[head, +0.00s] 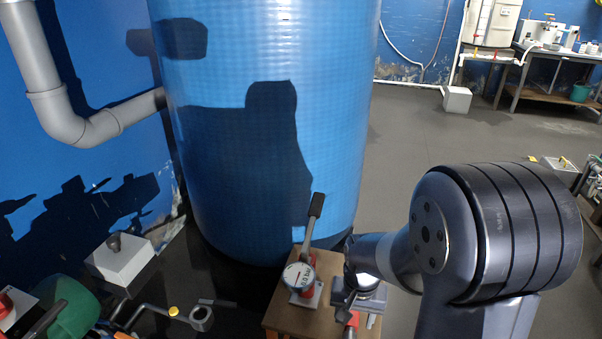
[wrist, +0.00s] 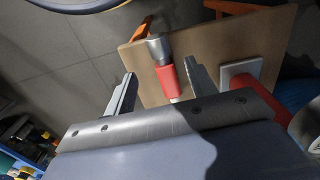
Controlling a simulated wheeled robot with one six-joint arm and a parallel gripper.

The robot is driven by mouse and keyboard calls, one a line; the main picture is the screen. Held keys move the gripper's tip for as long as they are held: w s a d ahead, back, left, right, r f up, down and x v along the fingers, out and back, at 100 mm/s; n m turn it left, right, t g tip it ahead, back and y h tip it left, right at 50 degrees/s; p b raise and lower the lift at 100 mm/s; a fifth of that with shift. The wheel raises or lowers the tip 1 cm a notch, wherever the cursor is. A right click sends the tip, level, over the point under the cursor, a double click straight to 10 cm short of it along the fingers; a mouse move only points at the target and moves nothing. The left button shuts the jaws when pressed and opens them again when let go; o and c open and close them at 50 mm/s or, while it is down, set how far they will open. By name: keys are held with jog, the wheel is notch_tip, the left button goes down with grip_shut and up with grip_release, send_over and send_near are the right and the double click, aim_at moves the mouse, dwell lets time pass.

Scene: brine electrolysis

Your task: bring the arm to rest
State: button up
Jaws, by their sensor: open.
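My gripper (wrist: 160,68) is open in the wrist view, its two grey fingers apart over a brown wooden board. A red-handled tool with a metal head (wrist: 168,72) lies on the board, in line with the gap between the fingers; I see no contact with it. In the head view my arm reaches from the right down to a small wooden table (head: 283,316). My gripper (head: 358,290) shows there just right of a round dial gauge (head: 299,276), which has a black-gripped lever (head: 316,206) rising behind it. The fingertips are hard to make out in that view.
A large blue tank (head: 260,130) stands right behind the small table. A grey pipe (head: 80,125), a white box (head: 122,260) and a green object (head: 68,305) are at left. Grey floor (head: 410,140) is open behind my arm, towards a bench (head: 545,85).

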aim_at(351, 333)
notch_tip(351, 333, down, 8)
jog(key=b, duration=0.2)
jog(key=shift+r+b, duration=0.2)
jog(key=shift+b, duration=0.2)
jog(key=shift+r+p, duration=1)
jog(key=shift+r, duration=0.9)
